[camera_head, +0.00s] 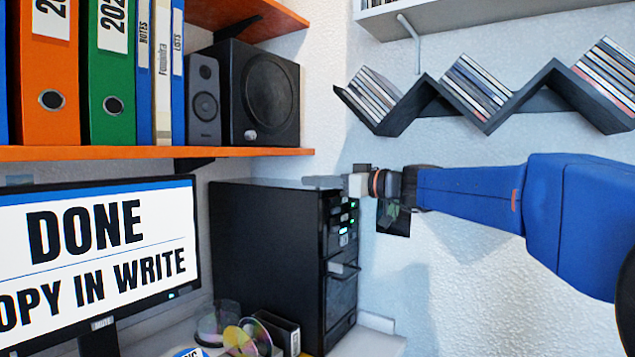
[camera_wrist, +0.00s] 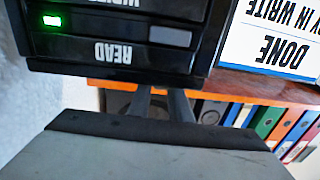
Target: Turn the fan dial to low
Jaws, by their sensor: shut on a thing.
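The black disc tower (camera_head: 265,255) stands in the corner, its front with green lights facing right. My gripper (camera_head: 325,182) is at the top front edge of the tower, its fingers reaching left along the top. In the wrist view, which is upside down, its two grey fingers (camera_wrist: 160,100) run close together past the edge of the tower front (camera_wrist: 120,52). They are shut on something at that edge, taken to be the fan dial. The dial and its marks are hidden in both views. A bay labelled READ shows beside the fingers.
An orange shelf (camera_head: 150,153) with binders and black speakers (camera_head: 265,95) is left of the gripper. A zigzag disc rack (camera_head: 490,108) hangs on the wall above my arm. A monitor (camera_head: 95,255) stands at left.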

